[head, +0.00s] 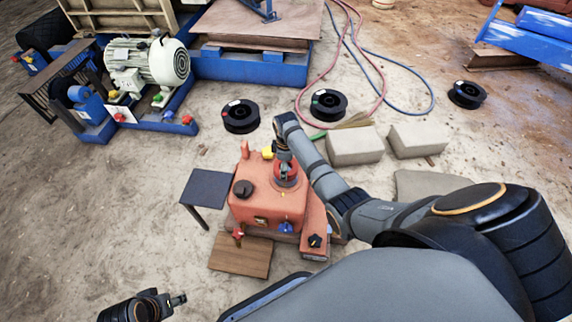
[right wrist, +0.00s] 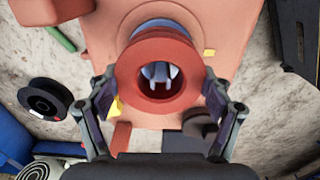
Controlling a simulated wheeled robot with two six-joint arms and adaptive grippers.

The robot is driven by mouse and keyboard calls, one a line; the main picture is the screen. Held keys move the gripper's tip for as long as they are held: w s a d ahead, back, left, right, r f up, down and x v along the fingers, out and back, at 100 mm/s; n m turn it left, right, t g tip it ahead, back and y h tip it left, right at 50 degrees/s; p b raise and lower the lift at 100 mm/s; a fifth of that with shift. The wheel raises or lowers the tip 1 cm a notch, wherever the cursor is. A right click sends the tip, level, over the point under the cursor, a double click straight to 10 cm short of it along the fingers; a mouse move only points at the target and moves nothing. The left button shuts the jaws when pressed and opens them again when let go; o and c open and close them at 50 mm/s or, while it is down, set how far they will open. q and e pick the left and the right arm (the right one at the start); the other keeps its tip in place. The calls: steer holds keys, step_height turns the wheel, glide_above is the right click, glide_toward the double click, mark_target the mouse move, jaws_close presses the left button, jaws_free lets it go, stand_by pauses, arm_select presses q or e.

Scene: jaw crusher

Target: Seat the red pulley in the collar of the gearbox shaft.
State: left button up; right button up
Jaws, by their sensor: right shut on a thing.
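The red pulley (head: 287,174) is in my right gripper (head: 285,163), above the top of the red gearbox (head: 266,206). In the right wrist view the pulley (right wrist: 160,110) faces me as a ring, with a finger of my right gripper (right wrist: 160,98) on each side of it. Blue-grey prongs of the shaft collar (right wrist: 160,72) show through its bore. They look roughly in line with the bore, a little high. I cannot tell whether the pulley touches the collar. My left gripper (head: 178,299) is far from the gearbox at the lower left; its jaw opening is unclear.
A small dark table (head: 207,187) stands left of the gearbox, and a wooden board (head: 240,256) lies in front. Black spools (head: 240,116) and grey blocks (head: 354,146) are behind it. A motor (head: 147,62) stands at the back left. Bare ground lies left.

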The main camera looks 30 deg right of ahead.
step_height(320, 180, down, 3)
steer(key=shift+w+r+b, duration=0.1)
steer(key=shift+r+b, duration=0.05)
steer(key=shift+b, duration=0.3)
arm_select(q)
steer(key=shift+w+d+f+t, duration=0.1)
steer(key=shift+d+f+t, duration=0.05)
steer(key=shift+f, duration=0.3)
steer(key=shift+w+d+f+t, duration=0.1)
steer(key=shift+d+f+t, duration=0.05)
steer(key=shift+f, duration=0.25)
arm_select(e)
steer(key=shift+r, duration=0.1)
steer(key=o, duration=1.8)
steer(key=shift+f, duration=0.2)
steer(key=shift+c, duration=0.2)
